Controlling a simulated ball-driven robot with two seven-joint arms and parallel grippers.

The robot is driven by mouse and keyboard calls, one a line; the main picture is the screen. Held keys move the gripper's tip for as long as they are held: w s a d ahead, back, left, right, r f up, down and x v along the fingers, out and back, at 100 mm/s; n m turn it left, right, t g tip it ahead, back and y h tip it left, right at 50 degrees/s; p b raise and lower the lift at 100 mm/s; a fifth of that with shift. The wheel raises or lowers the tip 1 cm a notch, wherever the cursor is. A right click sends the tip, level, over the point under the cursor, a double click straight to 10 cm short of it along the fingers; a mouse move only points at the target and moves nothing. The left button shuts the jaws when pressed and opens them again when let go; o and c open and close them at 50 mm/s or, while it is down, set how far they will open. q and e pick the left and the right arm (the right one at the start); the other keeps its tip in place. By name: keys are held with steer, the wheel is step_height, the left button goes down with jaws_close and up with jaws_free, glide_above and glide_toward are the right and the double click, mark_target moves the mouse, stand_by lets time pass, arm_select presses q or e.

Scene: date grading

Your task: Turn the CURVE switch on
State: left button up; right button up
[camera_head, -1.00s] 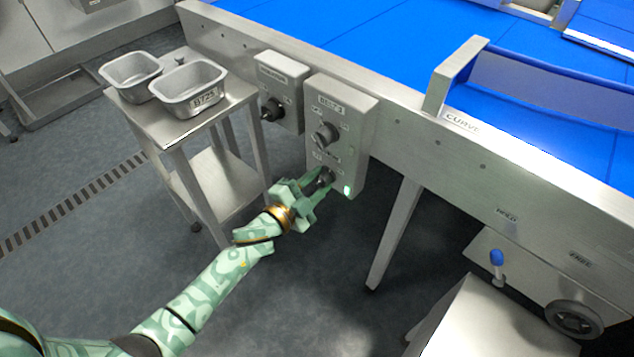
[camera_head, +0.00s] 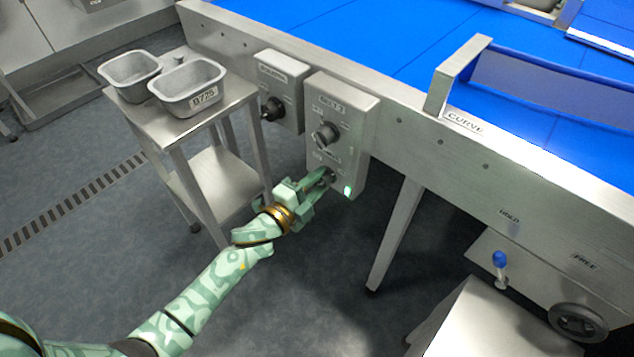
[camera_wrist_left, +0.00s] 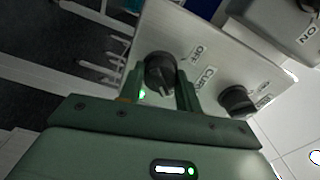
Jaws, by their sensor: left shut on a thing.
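The CURVE switch is the lower dark knob on a grey control box (camera_head: 345,110); its knob (camera_wrist_left: 160,73) shows clearly in the left wrist view, with OFF and CURVE lettering beside it. My left gripper (camera_head: 326,178) is at this knob, with one finger on either side, shut on it. In the head view the fingers mostly hide the knob. I cannot tell exactly which mark the knob points to. My right gripper is not in view.
An upper knob (camera_head: 325,135) sits on the same box. A second box (camera_head: 281,85) with a dark knob is to the left. The blue conveyor (camera_head: 400,40) runs behind.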

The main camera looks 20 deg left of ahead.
arm_select(q)
steer(key=shift+s+f, duration=0.1)
steer(key=shift+f, duration=0.05)
steer(key=o, duration=0.8)
steer(key=shift+c, duration=0.2)
steer(key=shift+o, duration=1.2)
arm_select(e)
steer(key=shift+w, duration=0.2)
arm_select(q)
steer(key=p+v, duration=0.4)
steer(key=v, duration=1.2)
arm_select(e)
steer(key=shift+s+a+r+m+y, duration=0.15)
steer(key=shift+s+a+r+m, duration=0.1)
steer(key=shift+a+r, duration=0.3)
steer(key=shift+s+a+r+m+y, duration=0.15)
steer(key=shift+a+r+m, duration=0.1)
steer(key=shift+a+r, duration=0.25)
arm_select(q)
steer(key=shift+s, duration=0.1)
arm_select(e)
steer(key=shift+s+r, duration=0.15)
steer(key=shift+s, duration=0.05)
